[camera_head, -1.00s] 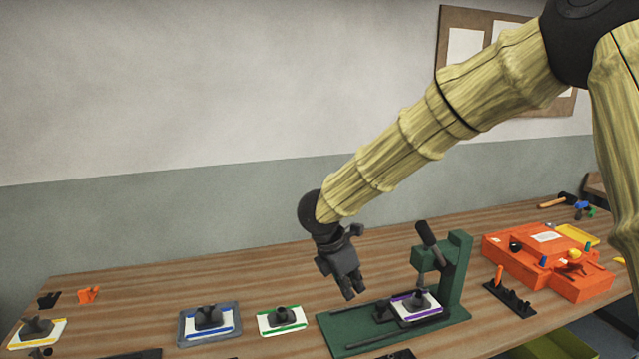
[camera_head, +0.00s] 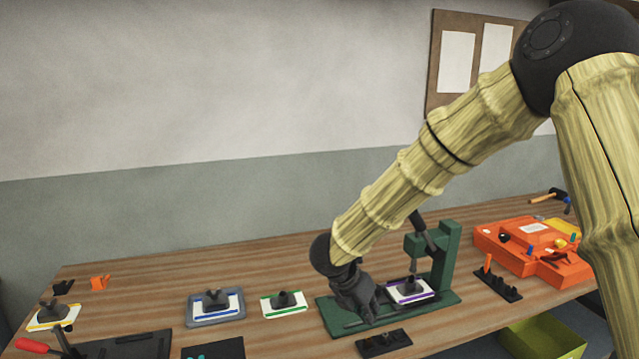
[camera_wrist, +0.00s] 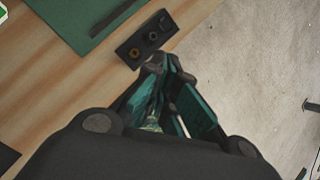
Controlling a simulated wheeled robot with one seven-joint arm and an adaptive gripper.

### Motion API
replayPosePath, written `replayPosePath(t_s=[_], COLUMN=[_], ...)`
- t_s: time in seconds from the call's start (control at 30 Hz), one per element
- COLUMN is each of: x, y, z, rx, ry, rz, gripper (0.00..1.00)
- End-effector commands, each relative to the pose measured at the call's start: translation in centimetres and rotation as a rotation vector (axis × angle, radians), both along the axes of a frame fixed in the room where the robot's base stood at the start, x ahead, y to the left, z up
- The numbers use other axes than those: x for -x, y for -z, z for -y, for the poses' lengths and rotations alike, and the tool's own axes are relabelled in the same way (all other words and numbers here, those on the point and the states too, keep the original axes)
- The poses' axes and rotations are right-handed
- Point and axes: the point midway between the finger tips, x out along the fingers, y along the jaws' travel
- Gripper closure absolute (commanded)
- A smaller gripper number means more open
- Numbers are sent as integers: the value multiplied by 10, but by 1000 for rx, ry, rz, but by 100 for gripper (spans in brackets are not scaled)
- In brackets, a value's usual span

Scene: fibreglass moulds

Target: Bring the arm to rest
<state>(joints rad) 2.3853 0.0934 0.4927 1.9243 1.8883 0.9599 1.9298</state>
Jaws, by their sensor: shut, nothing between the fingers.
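My arm reaches in from the upper right in the head view, with its elbow high and its forearm slanting down to the left. My gripper (camera_head: 366,308) hangs over the front part of the green press base, pointing down towards the table's front. It is shut and empty. In the wrist view my gripper (camera_wrist: 168,68) shows its fingers close together, with a small black holder (camera_wrist: 147,38) just beyond the tips. The gap between gripper and table is hard to judge.
The green press (camera_head: 445,262) holds a purple-edged mould (camera_head: 410,291). A green-edged mould (camera_head: 284,303), a blue-edged mould (camera_head: 216,305) and a yellow-edged mould (camera_head: 54,314) lie leftward. An orange case (camera_head: 530,252) stands at right. A black holder (camera_head: 384,343) lies near my gripper. Bare table shows behind the moulds.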

Motion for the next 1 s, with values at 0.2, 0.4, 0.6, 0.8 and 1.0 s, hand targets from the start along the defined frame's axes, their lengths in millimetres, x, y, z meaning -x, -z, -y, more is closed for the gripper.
replayPosePath(t_s=[0.2, 0.4, 0.6, 0.8, 1.0], x=[13, 40, 84, 146, 226], y=[62, 136, 205, 266, 316], z=[35, 70, 92, 104, 109], rx=[157, 339, 485, 587, 647], ry=[-350, -842, -1359, -1900, -2468], rz=[-136, -340, -557, -749, -876], gripper=[100, 100, 100, 100, 100])
